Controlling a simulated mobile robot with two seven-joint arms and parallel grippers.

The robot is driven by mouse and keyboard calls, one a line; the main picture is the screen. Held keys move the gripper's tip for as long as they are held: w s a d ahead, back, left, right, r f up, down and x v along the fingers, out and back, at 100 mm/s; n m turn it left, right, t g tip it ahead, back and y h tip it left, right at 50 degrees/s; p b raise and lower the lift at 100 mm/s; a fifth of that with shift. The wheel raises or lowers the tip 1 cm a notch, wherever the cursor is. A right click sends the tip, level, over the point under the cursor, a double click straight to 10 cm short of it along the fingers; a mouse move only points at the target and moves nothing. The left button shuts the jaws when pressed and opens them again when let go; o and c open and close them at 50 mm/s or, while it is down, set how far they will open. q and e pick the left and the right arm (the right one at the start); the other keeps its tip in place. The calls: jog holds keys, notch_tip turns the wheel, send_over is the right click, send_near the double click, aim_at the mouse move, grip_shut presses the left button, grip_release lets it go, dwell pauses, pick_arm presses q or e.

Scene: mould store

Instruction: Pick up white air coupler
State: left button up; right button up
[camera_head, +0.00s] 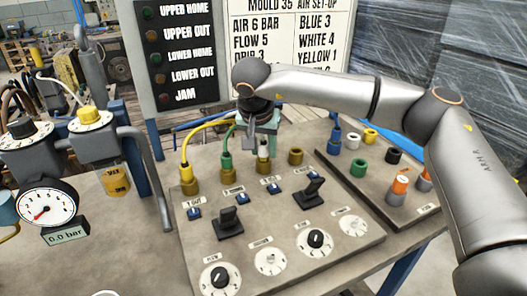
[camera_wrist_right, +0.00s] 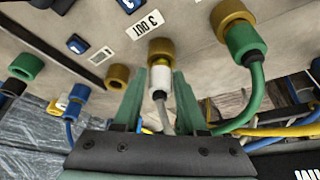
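The white air coupler (camera_wrist_right: 159,80) sits on a brass port (camera_wrist_right: 162,50) near the label "3 OUT", with a grey hose trailing from it. In the head view the white coupler (camera_head: 263,151) is partly hidden by my right gripper (camera_head: 262,140), which reaches down to it from above. In the wrist view the green fingers of my right gripper (camera_wrist_right: 161,88) stand on either side of the coupler, apart, with a small gap visible. My left gripper is not in view.
A green coupler (camera_head: 225,160) and a yellow one (camera_head: 186,171) with hoses stand close to the left on the panel (camera_head: 260,220). An empty brass port (camera_head: 295,156) is to the right. A rack (camera_head: 370,186) with coloured couplers and rings lies farther right.

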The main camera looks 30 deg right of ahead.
grip_shut()
jog(key=shift+r, duration=0.1)
dwell(0.3)
